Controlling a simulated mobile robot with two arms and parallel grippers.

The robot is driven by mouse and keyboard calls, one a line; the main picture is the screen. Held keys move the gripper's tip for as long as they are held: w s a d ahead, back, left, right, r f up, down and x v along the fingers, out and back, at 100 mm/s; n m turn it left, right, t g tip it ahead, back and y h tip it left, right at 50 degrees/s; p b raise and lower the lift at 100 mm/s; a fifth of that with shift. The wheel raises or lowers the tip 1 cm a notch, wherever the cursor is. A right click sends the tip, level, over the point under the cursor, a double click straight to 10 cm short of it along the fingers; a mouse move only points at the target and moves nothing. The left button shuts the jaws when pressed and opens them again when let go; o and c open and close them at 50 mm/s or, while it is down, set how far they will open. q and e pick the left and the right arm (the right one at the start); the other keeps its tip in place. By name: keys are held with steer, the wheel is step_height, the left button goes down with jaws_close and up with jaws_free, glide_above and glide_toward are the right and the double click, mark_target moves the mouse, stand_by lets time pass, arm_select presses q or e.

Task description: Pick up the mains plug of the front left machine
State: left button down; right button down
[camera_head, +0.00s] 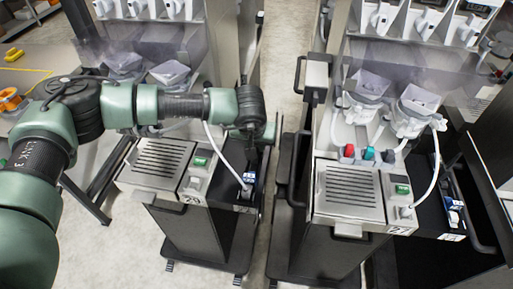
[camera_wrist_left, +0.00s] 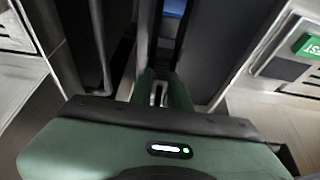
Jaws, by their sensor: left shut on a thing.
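The front left machine (camera_head: 160,160) has a grey slotted drip tray and a green switch (camera_head: 200,161). A pale hose (camera_head: 221,152) runs down its right side to a blue and white part (camera_head: 248,178) in the black side tray. My left gripper (camera_head: 252,150) points down just above and behind that part. In the left wrist view its green fingers (camera_wrist_left: 160,92) are closed with a small pale thing between them. This appears to be the mains plug, but it is mostly hidden by the fingers. The right gripper is not in view.
A second machine (camera_head: 350,190) stands to the right, with a narrow gap of floor (camera_head: 281,90) between the carts. A table (camera_head: 35,75) with orange and yellow items is at the left.

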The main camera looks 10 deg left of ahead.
mark_target(256, 145)
arm_select(q)
steer(key=shift+r, duration=0.15)
steer(key=shift+w+r+b, duration=0.1)
steer(key=shift+r+b, duration=0.2)
steer(key=shift+r, duration=0.35)
step_height(256, 145, up, 19)
steer(key=b, duration=0.4)
steer(key=shift+f, duration=0.2)
steer(key=shift+r+p, duration=0.6)
steer(key=shift+r, duration=0.4)
step_height(256, 145, up, 3)
steer(key=shift+p, duration=1.05)
steer(key=shift+f, duration=0.1)
